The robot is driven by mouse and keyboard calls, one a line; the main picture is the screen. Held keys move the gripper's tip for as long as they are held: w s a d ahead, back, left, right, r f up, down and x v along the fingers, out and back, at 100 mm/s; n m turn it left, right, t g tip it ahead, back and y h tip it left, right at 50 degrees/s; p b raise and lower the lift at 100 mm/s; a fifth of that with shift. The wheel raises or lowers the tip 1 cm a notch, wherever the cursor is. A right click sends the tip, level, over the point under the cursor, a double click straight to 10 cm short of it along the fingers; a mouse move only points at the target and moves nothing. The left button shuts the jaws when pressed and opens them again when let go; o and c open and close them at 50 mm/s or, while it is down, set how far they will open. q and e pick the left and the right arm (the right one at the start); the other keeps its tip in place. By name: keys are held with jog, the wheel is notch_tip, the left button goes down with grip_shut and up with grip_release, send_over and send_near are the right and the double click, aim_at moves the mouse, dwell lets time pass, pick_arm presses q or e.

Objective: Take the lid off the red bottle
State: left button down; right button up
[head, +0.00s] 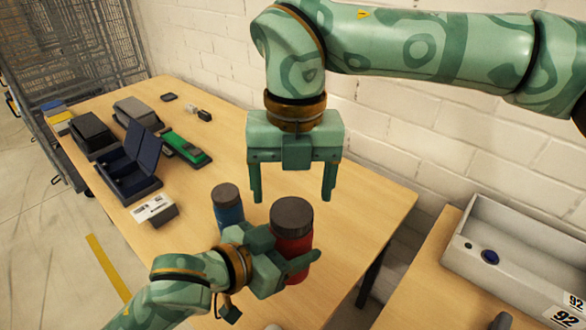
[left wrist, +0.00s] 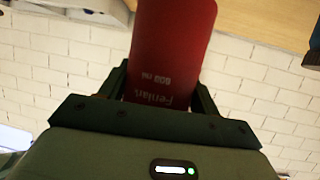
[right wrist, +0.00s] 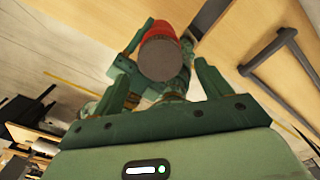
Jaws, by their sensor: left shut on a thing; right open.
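The red bottle (head: 291,246) has a dark grey lid (head: 292,215) on top and looks upright in the head view. My left gripper (head: 297,268) is shut around the bottle's body from the side. The left wrist view shows the red body (left wrist: 172,50) with white lettering between the fingers.
A blue bottle (head: 228,207) with a dark lid stands left of the red one. A grey bin (head: 520,243) stands at the right.

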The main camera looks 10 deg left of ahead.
aim_at(292, 211)
jog(key=shift+f, duration=2.1)
jog(key=c, duration=0.9)
jog(key=o, duration=1)
